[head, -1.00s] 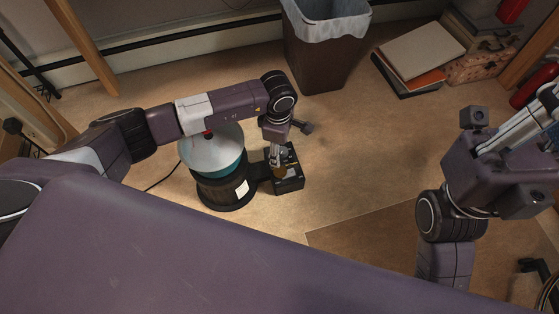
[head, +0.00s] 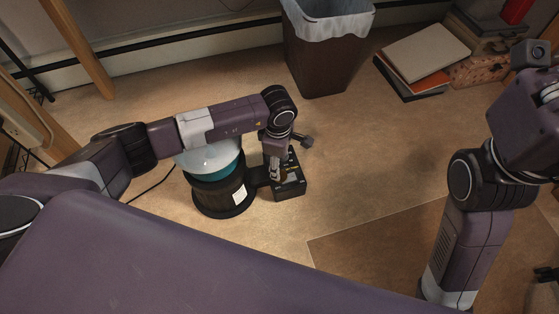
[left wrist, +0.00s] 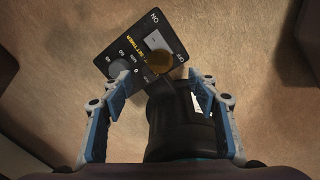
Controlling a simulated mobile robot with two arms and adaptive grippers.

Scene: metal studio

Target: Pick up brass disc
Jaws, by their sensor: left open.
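The brass disc (left wrist: 157,62) lies on top of a small black timer box (left wrist: 135,50), seen in the left wrist view. It covers part of the box's face near the switch. My left gripper (left wrist: 152,98) is open and empty, with one blue finger on each side of the picture. The disc shows between and beyond the fingertips, apart from them. In the head view my left gripper (head: 274,172) points down over the timer box (head: 290,184) and largely hides the disc.
A dark round machine (head: 222,194) with a pale bowl top (head: 210,160) stands beside the timer box, under my left arm. A lined bin (head: 326,55) stands at the back. Books (head: 425,55) and cases lie at the back right. The floor right of the box is clear.

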